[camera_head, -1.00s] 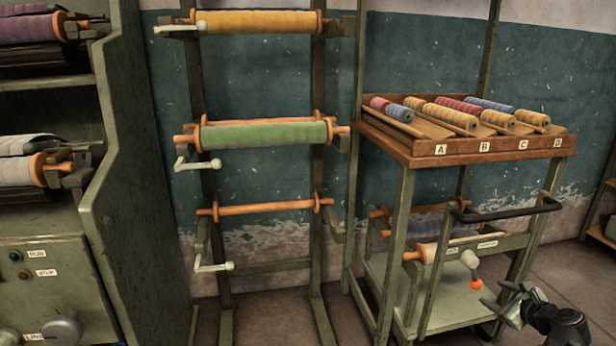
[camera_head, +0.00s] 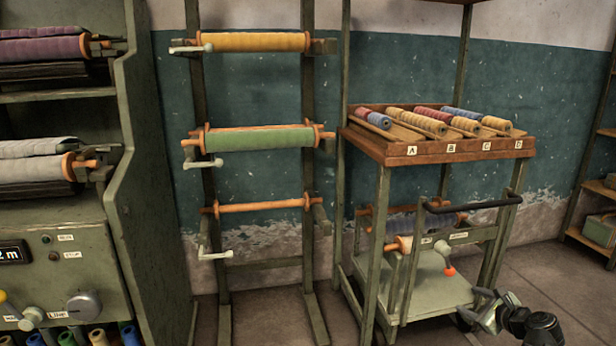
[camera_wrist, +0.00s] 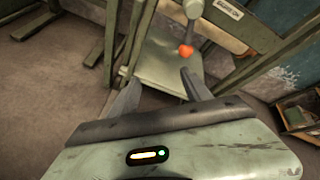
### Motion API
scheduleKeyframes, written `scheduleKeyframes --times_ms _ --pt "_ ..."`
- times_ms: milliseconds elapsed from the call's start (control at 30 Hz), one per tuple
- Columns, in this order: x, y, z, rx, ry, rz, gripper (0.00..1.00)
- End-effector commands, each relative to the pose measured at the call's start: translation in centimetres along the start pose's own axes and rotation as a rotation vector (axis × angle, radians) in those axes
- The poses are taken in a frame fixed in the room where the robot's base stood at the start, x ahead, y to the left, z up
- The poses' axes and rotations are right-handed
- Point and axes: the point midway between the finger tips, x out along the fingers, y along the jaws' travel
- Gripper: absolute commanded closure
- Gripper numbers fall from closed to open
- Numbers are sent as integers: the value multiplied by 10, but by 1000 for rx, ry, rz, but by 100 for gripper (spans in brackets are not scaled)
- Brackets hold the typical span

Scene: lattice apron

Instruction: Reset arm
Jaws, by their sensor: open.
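My gripper (camera_head: 482,303) is at the lower right in the head view, low in front of the green cart. In the wrist view, my gripper (camera_wrist: 160,92) has its two fingers spread apart with nothing between them. Beyond the fingers the wrist view shows the cart's lower shelf (camera_wrist: 168,72) and a crank with a red-orange knob (camera_wrist: 186,51). The same red-orange knob (camera_head: 449,271) hangs by the cart's side in the head view, apart from my gripper.
The cart carries a wooden tray (camera_head: 400,151) of thread spools marked A to D and a black handle (camera_head: 475,207). A rack with a yellow roll (camera_head: 255,41), a green roll (camera_head: 260,138) and a bare orange rod (camera_head: 262,207) stands left of it. Shelves (camera_head: 590,232) stand far right.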

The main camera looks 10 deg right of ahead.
Motion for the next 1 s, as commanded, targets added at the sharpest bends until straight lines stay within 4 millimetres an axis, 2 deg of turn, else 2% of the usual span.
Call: scheduleKeyframes --times_ms 267,367,467,567,600,700,833,900,1000 --pt "33 29 64 -49 -62 79 43" --pt "49 49 98 -82 -90 124 43" --pt "66 80 138 -136 -115 190 43" --pt "83 128 188 -233 -140 292 43" --pt "88 153 210 -300 -150 346 43" --pt "92 219 254 -510 -174 483 43" --pt "84 292 287 -820 -208 647 43" --pt "75 326 296 -1008 -228 734 43" --pt "57 366 300 -1303 -263 869 43"
